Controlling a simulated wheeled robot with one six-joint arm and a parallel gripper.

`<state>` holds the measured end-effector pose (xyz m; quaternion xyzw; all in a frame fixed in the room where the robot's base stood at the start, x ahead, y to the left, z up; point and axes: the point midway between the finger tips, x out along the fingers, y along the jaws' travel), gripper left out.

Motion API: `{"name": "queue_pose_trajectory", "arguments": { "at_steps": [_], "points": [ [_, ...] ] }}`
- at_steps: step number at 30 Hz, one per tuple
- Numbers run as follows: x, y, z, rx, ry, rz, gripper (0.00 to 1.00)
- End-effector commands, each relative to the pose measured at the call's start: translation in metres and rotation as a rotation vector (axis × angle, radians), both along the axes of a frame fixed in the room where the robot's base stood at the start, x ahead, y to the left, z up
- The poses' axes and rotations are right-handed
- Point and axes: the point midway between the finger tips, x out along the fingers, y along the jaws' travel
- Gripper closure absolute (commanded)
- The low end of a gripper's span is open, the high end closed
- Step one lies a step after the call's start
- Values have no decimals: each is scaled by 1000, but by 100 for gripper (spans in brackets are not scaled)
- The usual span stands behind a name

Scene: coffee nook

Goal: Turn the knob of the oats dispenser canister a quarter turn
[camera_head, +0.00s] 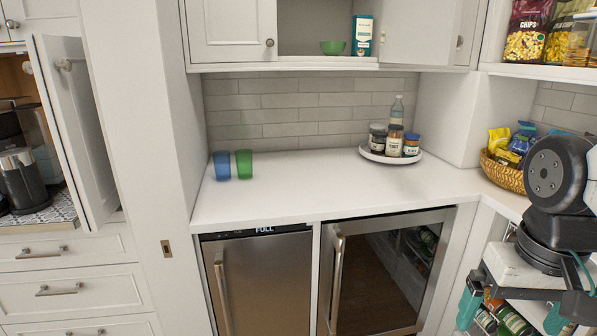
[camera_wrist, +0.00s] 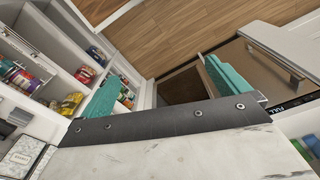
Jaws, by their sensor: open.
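I cannot make out the oats dispenser canister or its knob in either view. My gripper (camera_head: 511,312) is at the lower right of the head view, beside the right-hand shelves, with its teal fingers apart. In the wrist view my gripper (camera_wrist: 163,72) is open, and nothing shows held between its fingers. It points down toward the wood floor and the fridge front.
A white counter (camera_head: 300,190) holds a blue cup (camera_head: 222,166), a green cup (camera_head: 244,164) and a round tray (camera_head: 370,154) with jars and a bottle. A snack basket (camera_head: 502,173) stands right. A cabinet door (camera_head: 78,120) hangs open left. The counter's middle is clear.

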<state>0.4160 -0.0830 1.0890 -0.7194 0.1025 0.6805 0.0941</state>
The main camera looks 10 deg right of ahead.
Motion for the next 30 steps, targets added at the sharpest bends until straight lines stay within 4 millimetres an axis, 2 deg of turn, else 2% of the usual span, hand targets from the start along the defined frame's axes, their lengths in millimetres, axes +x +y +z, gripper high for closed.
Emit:
{"name": "queue_pose_trajectory", "arguments": {
  "at_steps": [1, 3, 7, 8, 11, 18, 23, 26, 30],
  "points": [
    [2, 13, 3, -4, -19, 71, 0],
    [3, 27, 7, -8, -38, 143, 0],
    [3, 44, 10, -9, -57, 236, 0],
    [3, 47, 11, -9, -59, 249, 0],
    [3, 51, 11, -8, -59, 275, 24],
    [4, 52, 11, -7, -59, 278, 24],
    [4, 42, 10, -8, -55, 227, 24],
    [4, 25, 5, -6, -31, 131, 24],
    [2, -12, -3, 9, 22, -57, 24]
  ]
}}
